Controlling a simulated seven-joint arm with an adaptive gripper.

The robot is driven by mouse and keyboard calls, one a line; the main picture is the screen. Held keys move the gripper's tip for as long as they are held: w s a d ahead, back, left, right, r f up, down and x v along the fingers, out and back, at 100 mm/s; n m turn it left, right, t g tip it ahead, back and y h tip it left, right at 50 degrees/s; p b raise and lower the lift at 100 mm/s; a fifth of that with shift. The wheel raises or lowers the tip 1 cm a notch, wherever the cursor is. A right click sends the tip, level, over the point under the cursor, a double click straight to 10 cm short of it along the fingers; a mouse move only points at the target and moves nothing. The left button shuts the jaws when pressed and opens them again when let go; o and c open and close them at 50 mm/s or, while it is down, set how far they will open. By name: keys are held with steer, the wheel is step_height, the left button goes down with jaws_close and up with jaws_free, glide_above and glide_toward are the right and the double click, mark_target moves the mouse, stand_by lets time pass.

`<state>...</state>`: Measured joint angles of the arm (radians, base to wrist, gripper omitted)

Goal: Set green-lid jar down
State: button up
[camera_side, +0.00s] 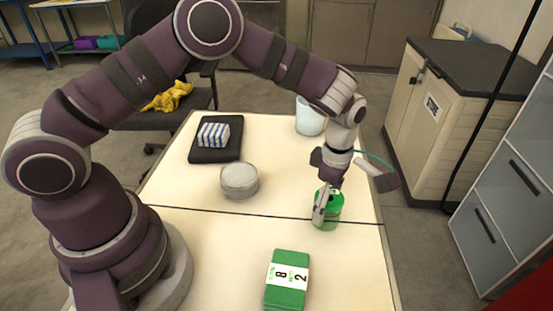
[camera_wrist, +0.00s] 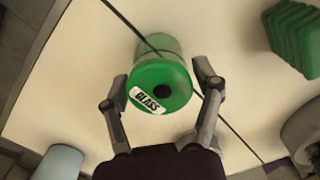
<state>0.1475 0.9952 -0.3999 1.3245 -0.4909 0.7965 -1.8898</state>
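The green-lid jar (camera_side: 334,210) stands on the cream table near its right edge, and its base appears to meet the tabletop. In the wrist view its green lid (camera_wrist: 165,78) faces me, with a dark round spot and a white "GLASS" label. My gripper (camera_side: 326,206) points down over the jar. In the wrist view my gripper (camera_wrist: 159,70) has one finger on each side of it, with a narrow gap of table showing beside each fingertip. The fingers look open around the jar. The jar's far side is hidden.
A dark line crosses the table (camera_side: 200,258). The table between these is clear.

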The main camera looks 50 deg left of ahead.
steer(key=shift+o, duration=0.7)
steer(key=s+a+r+m+t, duration=0.1)
steer(key=a+r+m, duration=0.15)
steer(key=r, duration=0.65)
steer(key=s+a+r+m+t, duration=0.15)
steer(key=r+m, duration=0.25)
steer(key=r, duration=0.5)
steer(key=s+a+m+t, duration=0.3)
steer(key=s+a+m, duration=0.3)
steer(key=s+m, duration=0.5)
steer(key=m, duration=0.4)
steer(key=shift+s+r, duration=0.15)
steer(key=shift+s, duration=0.2)
